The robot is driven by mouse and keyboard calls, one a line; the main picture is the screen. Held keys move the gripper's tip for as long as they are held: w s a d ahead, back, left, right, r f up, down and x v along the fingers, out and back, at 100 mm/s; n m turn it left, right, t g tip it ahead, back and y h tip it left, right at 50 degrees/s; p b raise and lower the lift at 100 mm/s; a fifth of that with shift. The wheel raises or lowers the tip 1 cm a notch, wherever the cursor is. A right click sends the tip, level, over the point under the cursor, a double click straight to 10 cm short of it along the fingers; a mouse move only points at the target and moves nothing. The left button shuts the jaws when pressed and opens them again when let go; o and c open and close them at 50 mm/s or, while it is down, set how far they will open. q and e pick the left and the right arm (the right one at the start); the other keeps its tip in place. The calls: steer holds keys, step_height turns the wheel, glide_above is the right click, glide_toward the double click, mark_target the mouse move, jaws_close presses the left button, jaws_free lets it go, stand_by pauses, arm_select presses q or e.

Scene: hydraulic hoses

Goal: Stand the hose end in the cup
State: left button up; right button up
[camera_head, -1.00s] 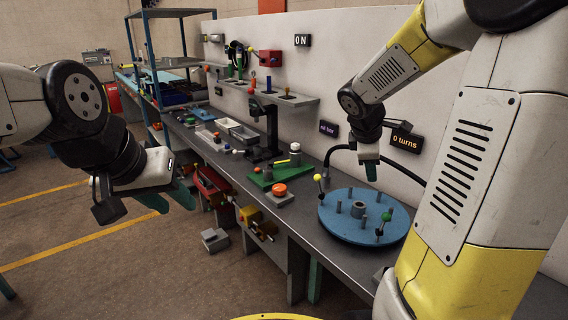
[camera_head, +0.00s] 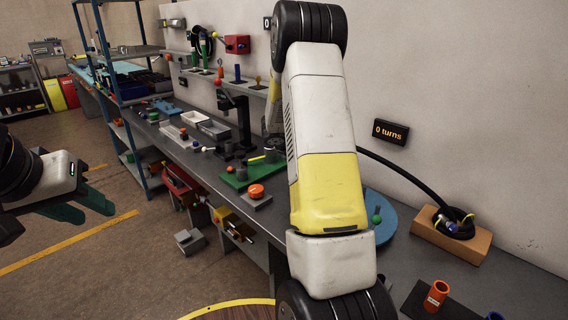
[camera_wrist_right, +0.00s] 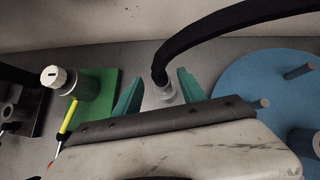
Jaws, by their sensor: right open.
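The black hose (camera_head: 405,176) arcs from behind my right arm to a coil on a block at right. In the right wrist view the hose (camera_wrist_right: 205,35) bends down to its pale metal end (camera_wrist_right: 163,92). My right gripper (camera_wrist_right: 160,76) is open, with its green fingers either side of the hose end; contact cannot be told. In the head view my arm hides that gripper. A blue cup (camera_head: 494,316) is cut off below. My left gripper (camera_head: 86,204) is open and empty at far left.
A blue round plate with pegs (camera_wrist_right: 250,85) lies right of the right gripper, a green board (camera_wrist_right: 98,88) left. The wooden block (camera_head: 428,231) bears the hose coil. The wall stands behind the bench. My right arm covers the middle.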

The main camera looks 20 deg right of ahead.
steer(key=shift+x, duration=1.15)
jaws_close()
steer(key=shift+r, duration=0.1)
